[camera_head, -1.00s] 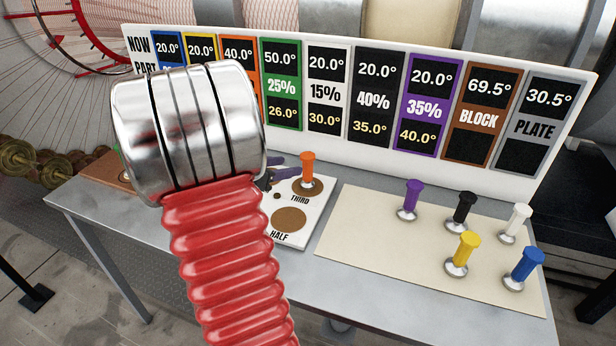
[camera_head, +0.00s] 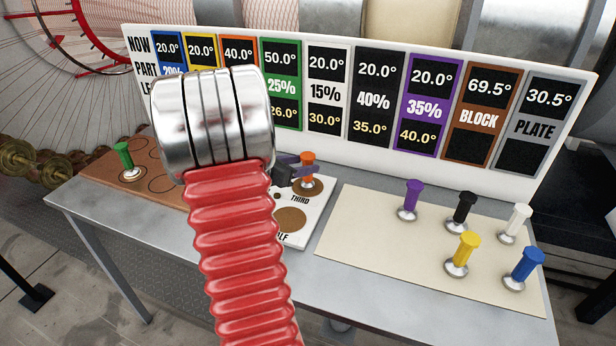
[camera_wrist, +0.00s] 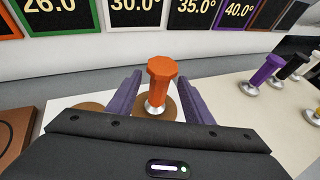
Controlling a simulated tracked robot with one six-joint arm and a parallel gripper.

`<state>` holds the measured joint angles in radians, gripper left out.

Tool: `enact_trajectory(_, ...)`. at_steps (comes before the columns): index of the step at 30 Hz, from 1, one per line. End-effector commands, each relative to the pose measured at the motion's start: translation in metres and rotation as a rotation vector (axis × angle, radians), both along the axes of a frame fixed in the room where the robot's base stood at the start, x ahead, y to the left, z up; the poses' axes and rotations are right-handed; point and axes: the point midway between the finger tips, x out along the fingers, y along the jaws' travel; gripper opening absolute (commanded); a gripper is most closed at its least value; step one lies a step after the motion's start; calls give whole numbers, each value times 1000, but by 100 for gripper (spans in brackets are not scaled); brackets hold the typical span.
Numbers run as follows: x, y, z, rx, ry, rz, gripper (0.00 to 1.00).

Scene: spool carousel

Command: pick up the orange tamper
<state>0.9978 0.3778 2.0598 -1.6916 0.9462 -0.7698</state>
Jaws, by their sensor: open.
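The orange tamper (camera_head: 308,171) stands upright on the brown disc marked THIRD on a white plate (camera_head: 318,216). It has an orange handle and a silver base. In the wrist view the orange tamper (camera_wrist: 160,82) stands between the two purple fingers of my gripper (camera_wrist: 157,97), with a gap visible on each side. The fingers are open and appear to be on either side of it. In the head view my gripper (camera_head: 296,168) is partly hidden behind my red and silver arm, close by the tamper.
Purple (camera_head: 411,198), black (camera_head: 462,210), white (camera_head: 516,222), yellow (camera_head: 463,252) and blue (camera_head: 524,266) tampers stand on a cream mat (camera_head: 360,240) at right. A green tamper (camera_head: 124,158) stands on a brown board (camera_head: 105,170) at left. A white sign panel (camera_head: 340,160) stands behind.

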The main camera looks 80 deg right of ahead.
Motion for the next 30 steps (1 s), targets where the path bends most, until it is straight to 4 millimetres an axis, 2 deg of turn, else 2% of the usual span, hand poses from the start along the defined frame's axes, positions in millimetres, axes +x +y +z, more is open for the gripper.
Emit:
enact_trajectory(3, -8, -13, -7, 1, -1, -2, 46)
enact_trajectory(7, -12, -21, -10, 0, 0, -1, 46)
enact_trajectory(23, -12, -22, -10, 0, -1, 0, 46)
enact_trajectory(30, -13, -22, -10, 0, 0, -1, 31)
